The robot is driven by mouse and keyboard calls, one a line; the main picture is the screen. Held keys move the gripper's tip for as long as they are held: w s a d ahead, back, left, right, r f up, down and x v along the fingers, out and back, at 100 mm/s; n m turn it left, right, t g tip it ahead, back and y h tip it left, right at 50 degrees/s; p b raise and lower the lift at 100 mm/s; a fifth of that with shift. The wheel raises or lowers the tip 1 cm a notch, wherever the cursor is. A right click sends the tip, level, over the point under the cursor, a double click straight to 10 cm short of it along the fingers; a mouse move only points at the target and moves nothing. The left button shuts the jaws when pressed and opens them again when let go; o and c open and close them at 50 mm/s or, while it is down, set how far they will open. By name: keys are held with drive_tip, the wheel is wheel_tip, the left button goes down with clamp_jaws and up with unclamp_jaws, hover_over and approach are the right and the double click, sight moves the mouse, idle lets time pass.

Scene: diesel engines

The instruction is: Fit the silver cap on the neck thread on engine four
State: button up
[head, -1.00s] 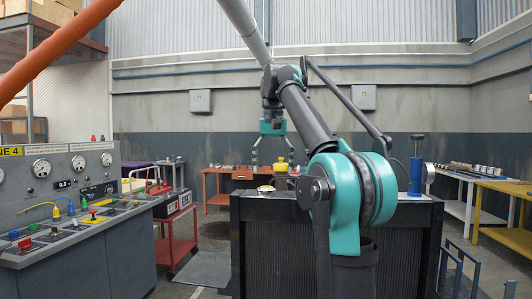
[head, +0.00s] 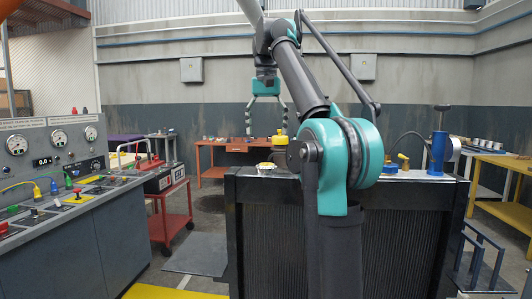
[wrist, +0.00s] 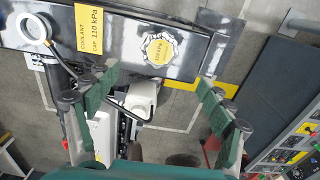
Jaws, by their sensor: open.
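The silver cap (head: 265,166), round with a scalloped rim and a yellow disc on top, sits on the dark radiator top (head: 225,178) in the head view. In the wrist view the cap (wrist: 160,48) lies beyond the fingertips, roughly centred between them, marked 110 kPa. My gripper (head: 266,132) is open and empty, held above the radiator top with its fingers pointing down. In the wrist view my gripper (wrist: 159,80) has its fingers wide apart, not touching the cap. A pale ring, seemingly the filler neck (wrist: 33,28), stands at the upper left of the wrist view; my arm probably hides it in the head view.
A yellow label (wrist: 90,32) reads COOLANT CAP 110 kPa. A blue pump with a gauge (head: 438,152) stands at the radiator's right end. A yellow-topped object (head: 279,141) shows behind the cap. A console (head: 60,210) and red cart (head: 170,205) are left.

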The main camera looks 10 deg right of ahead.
sight(266, 164)
drive_tip(key=shift+f, duration=4.65)
drive_tip(key=c, duration=1.9)
drive_tip(key=shift+o, duration=0.2)
drive_tip(key=shift+r, duration=2.55)
